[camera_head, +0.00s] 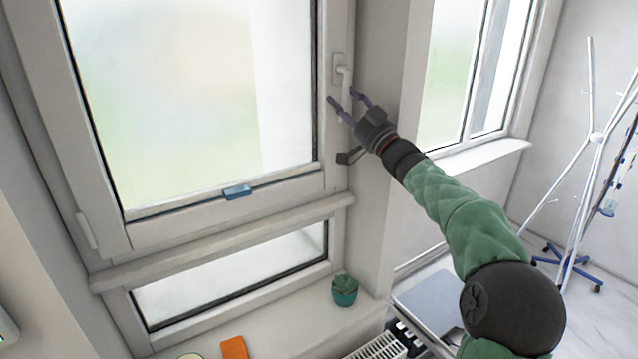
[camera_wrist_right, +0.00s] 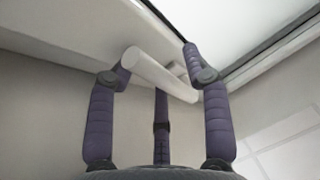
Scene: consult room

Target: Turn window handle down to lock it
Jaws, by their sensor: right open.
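The white window handle (camera_head: 346,77) sits on the right side of the large window frame, on a small plate. In the head view its lever seems to run down from the plate, partly behind my fingers. My right gripper (camera_head: 343,96) is open at the lever, coming from below right. In the right wrist view the handle (camera_wrist_right: 155,72) is a pale bar slanting across the space between the spread purple fingers (camera_wrist_right: 158,80). The fingers are not closed on it; I cannot tell whether any finger touches it. My left gripper is out of view.
The window (camera_head: 190,85) is in front, with a blue piece (camera_head: 238,192) on its lower frame. A potted plant (camera_head: 344,290) and an orange item (camera_head: 234,347) are on the sill below. A second window (camera_head: 445,80) and a white coat stand (camera_head: 590,150) are at right.

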